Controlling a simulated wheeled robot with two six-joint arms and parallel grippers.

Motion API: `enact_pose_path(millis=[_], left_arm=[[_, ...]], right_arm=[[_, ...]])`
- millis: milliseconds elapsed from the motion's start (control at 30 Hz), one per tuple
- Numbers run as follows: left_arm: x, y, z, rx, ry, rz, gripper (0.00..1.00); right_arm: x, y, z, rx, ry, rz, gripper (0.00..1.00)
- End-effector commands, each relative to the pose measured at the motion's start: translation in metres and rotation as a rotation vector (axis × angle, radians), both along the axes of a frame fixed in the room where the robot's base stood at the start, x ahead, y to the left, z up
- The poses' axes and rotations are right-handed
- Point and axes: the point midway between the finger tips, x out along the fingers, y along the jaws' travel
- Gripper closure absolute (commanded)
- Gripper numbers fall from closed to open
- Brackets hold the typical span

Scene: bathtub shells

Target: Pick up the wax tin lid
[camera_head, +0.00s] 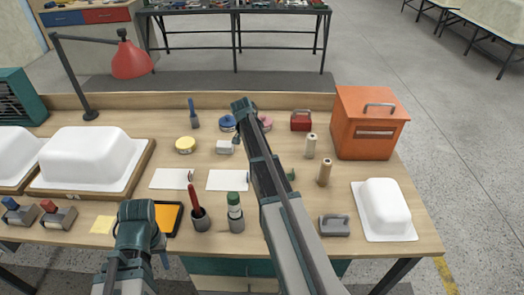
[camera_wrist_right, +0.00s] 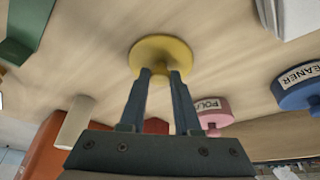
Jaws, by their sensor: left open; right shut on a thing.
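The wax tin lid appears as a yellow disc (camera_wrist_right: 160,52) in the right wrist view. My right gripper (camera_wrist_right: 160,74) is shut on it, with a fingertip at either side of its near edge. I cannot tell how far it is above the table. In the head view my right arm hides the disc. A round yellow tin (camera_head: 186,145) stands left of my right arm; its label cannot be read. My left gripper (camera_head: 164,260) is low at the front edge, partly hidden by its own arm, open and away from the lid.
A blue tin (camera_head: 228,123) and a pink tin (camera_head: 265,122) stand behind, beside my right arm. An orange box (camera_head: 370,125) stands at back right. White tub shells (camera_head: 90,155) fill the left. White sheets (camera_head: 171,179) lie mid-table.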

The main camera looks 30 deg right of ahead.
Motion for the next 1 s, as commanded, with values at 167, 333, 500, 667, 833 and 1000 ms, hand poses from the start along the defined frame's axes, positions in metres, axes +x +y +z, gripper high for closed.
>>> enact_pose_path(millis=[167, 333, 500, 667, 833, 1000], left_arm=[[0.000, 0.000, 0.000, 0.000, 0.000, 0.000, 0.55], [0.000, 0.000, 0.001, 0.000, 0.000, 0.000, 0.55], [0.000, 0.000, 0.008, 0.000, 0.000, 0.000, 0.55], [0.000, 0.000, 0.024, 0.000, 0.000, 0.000, 0.55], [0.000, 0.000, 0.050, 0.000, 0.000, 0.000, 0.55], [0.000, 0.000, 0.077, 0.000, 0.000, 0.000, 0.55]], right_arm=[[0.000, 0.000, 0.000, 0.000, 0.000, 0.000, 1.00], [0.000, 0.000, 0.001, 0.000, 0.000, 0.000, 1.00], [0.000, 0.000, 0.008, 0.000, 0.000, 0.000, 1.00], [0.000, 0.000, 0.024, 0.000, 0.000, 0.000, 1.00], [0.000, 0.000, 0.050, 0.000, 0.000, 0.000, 1.00], [0.000, 0.000, 0.077, 0.000, 0.000, 0.000, 1.00]])
